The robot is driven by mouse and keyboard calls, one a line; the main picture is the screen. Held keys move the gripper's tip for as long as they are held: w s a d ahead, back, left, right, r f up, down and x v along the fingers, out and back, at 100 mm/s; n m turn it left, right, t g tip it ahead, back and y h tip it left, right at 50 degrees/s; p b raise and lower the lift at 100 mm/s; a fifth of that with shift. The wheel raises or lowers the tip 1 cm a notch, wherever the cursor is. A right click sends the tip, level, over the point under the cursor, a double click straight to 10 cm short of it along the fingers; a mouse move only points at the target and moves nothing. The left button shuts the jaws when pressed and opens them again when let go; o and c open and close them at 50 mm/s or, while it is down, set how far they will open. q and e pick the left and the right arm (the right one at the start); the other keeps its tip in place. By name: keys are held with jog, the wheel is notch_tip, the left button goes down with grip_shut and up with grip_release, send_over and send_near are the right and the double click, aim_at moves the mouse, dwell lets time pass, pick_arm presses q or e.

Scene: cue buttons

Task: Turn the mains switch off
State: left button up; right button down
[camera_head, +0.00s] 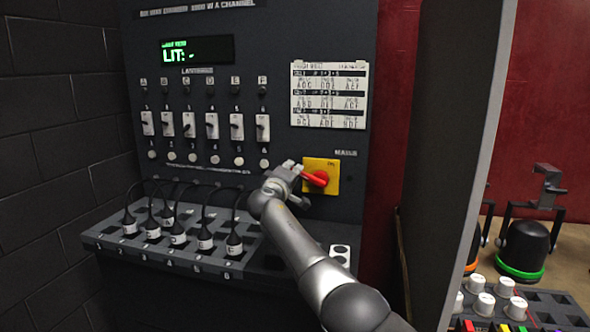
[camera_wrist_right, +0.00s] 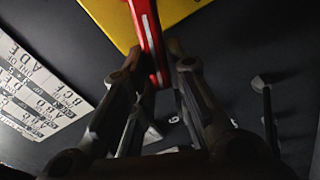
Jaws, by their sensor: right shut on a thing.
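The mains switch has a red handle (camera_head: 317,178) on a yellow plate (camera_head: 331,165), on the right side of the dark panel in the head view. My right gripper (camera_head: 299,173) is at the left end of the handle. In the right wrist view, the red handle (camera_wrist_right: 149,40) runs down between my right gripper's fingers (camera_wrist_right: 160,75), and they are shut on its end. Part of the yellow plate (camera_wrist_right: 120,18) shows behind it. The gripper hides the handle's tip in the head view. My left gripper is not in view.
The panel has a display (camera_head: 197,50) reading "LIT: -", a row of white switches (camera_head: 211,126) and a printed card (camera_head: 329,95). Several plugs with black cables stand on the sloped ledge (camera_head: 105,240) below. A dark partition (camera_head: 455,150) rises at right, before a bench with lamps and knobs.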

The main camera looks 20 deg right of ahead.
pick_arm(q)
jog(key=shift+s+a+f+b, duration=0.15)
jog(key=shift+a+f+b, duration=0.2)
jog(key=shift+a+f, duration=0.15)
pick_arm(e)
jog(key=shift+w+a+f+n, duration=0.1)
jog(key=shift+f+n, duration=0.6)
jog(key=shift+n, duration=0.4)
jog(key=shift+w+a+f+n, duration=0.1)
jog(key=shift+f+n, duration=0.6)
jog(key=shift+n, duration=0.4)
jog(key=c, duration=1.4)
grip_release()
jog(key=shift+f, duration=0.15)
jog(key=shift+s+a+f, duration=0.1)
jog(key=shift+a, duration=0.05)
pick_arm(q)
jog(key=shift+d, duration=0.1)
pick_arm(e)
jog(key=shift+v, duration=5.8)
